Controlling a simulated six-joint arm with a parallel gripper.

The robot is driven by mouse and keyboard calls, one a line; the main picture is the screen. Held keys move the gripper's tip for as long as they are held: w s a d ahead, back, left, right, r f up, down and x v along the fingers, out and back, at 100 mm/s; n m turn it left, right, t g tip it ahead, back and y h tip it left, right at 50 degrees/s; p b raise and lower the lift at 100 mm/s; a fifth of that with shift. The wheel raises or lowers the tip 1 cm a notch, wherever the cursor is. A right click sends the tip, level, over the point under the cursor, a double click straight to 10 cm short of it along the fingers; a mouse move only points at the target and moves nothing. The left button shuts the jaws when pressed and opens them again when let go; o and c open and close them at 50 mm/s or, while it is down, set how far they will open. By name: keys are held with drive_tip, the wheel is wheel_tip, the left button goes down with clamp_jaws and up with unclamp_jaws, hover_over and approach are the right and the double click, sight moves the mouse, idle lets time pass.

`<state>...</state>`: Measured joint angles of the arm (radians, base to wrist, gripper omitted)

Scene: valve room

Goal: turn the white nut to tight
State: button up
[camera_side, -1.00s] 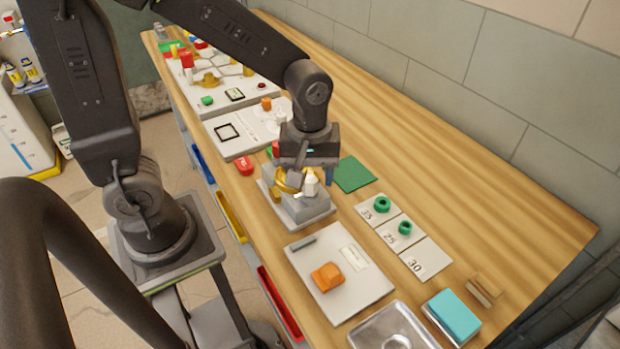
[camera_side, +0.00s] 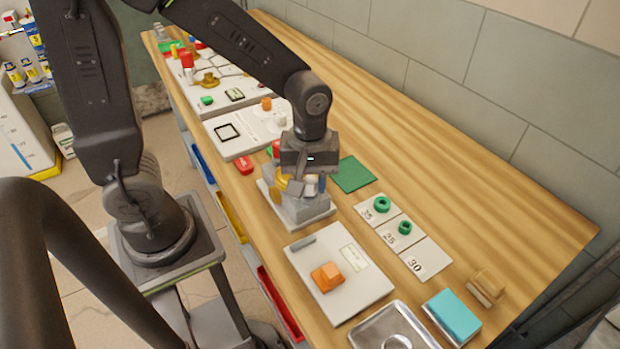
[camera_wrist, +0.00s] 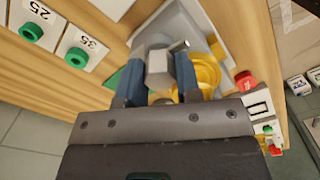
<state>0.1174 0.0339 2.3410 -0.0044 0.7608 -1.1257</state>
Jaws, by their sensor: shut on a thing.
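The white nut (camera_side: 311,184) is on a grey valve body (camera_side: 305,208) with brass parts (camera_side: 277,191), near the middle of the bench in the side view. My gripper (camera_side: 309,181) points down over it, its fingers on either side of the nut. In the wrist view, my gripper (camera_wrist: 158,80) is shut on the nut (camera_wrist: 158,68), which looks pale grey between the two dark blue fingers. A yellow brass part (camera_wrist: 207,76) shows just right of the fingers. The underside of the nut is hidden.
A green mat (camera_side: 353,174) lies right of the valve. Number cards with green rings (camera_side: 404,228) are farther right. A white board with an orange block (camera_side: 327,276) and a metal tray (camera_side: 392,328) lie in front. A red piece (camera_side: 243,165) sits to the left.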

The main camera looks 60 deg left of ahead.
drive_tip(key=shift+m, duration=0.3)
drive_tip(key=m, duration=0.3)
drive_tip(key=shift+m, duration=0.3)
drive_tip(key=m, duration=0.9)
drive_tip(key=shift+m, duration=1.8)
drive_tip(key=o, duration=0.9)
